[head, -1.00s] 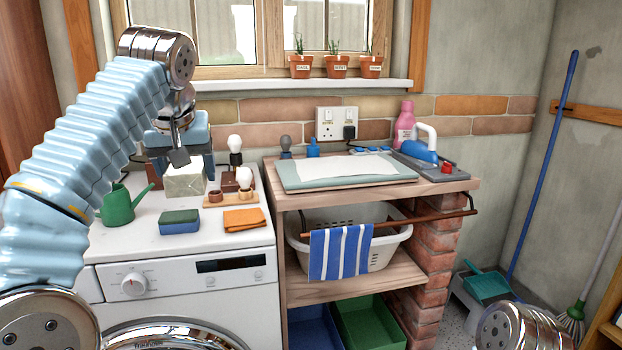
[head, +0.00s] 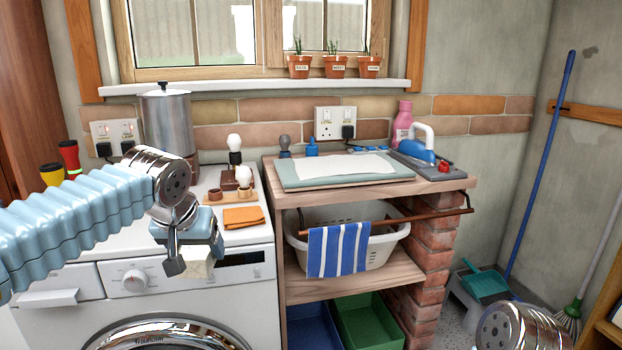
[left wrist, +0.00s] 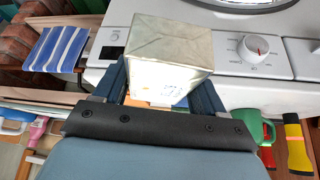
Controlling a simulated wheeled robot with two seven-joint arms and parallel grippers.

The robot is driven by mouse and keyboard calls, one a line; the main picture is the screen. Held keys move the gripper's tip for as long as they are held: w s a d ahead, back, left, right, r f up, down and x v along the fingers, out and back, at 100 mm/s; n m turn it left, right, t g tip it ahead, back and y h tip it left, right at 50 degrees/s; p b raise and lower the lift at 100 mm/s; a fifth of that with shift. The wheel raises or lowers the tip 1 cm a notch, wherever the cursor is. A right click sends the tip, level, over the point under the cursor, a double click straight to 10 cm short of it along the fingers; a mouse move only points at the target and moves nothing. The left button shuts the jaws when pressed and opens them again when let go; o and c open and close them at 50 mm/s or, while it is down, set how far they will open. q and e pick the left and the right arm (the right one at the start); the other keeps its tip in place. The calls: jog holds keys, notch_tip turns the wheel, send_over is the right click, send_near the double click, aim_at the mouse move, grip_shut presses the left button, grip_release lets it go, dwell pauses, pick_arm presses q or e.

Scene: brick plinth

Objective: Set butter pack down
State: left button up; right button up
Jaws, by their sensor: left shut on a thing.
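The butter pack (head: 199,263) is a pale wrapped block, mostly hidden behind my left gripper (head: 194,257) in the head view. The gripper is shut on it and holds it in front of the washing machine's front panel, beside the dark display. In the left wrist view the whole pack (left wrist: 168,48) shows between the two blue fingers (left wrist: 155,88), with the white machine front behind it. My right gripper is out of view; only a chrome joint of my right arm shows at the bottom right of the head view.
The washing machine (head: 120,245) top holds an orange cloth (head: 243,217), a wooden bulb stand (head: 215,196) and a steel urn (head: 168,118). Right of it a wooden bench (head: 440,185) carries a board with paper (head: 345,168). A striped towel (head: 338,250) hangs below on a rail.

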pick_arm(q)
notch_tip(320, 180, down, 23)
jog(key=s+m+h, duration=0.2)
jog(key=m, duration=0.1)
jog(key=shift+d+f+m, duration=0.15)
jog(key=shift+d+m, duration=0.1)
jog(key=shift+m, duration=0.15)
jog(key=shift+d, duration=0.1)
